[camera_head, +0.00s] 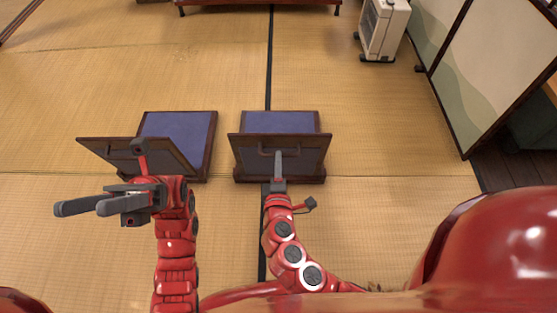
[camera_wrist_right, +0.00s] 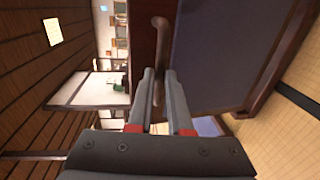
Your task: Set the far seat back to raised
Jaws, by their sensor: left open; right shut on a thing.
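Two low seats with blue pads and dark wooden backs are on the tatami. The right seat's pad (camera_head: 280,122) lies beyond its back (camera_head: 308,160), a tilted dark panel with a curved handle (camera_head: 264,152). My right gripper (camera_head: 278,156) is shut on this handle; the right wrist view shows the bar (camera_wrist_right: 160,30) running down to the fingertips (camera_wrist_right: 160,76). The fingers partly hide the handle. The left seat's pad (camera_head: 182,133) and tilted back (camera_head: 108,148) are partly behind my left arm. My left gripper (camera_head: 80,208) is open and empty, in front of the left seat.
A white heater (camera_head: 383,28) stands at the back right beside sliding panels (camera_head: 490,75). A low red-brown piece of furniture (camera_head: 258,3) is at the top edge. Open tatami lies beyond the seats and to their right.

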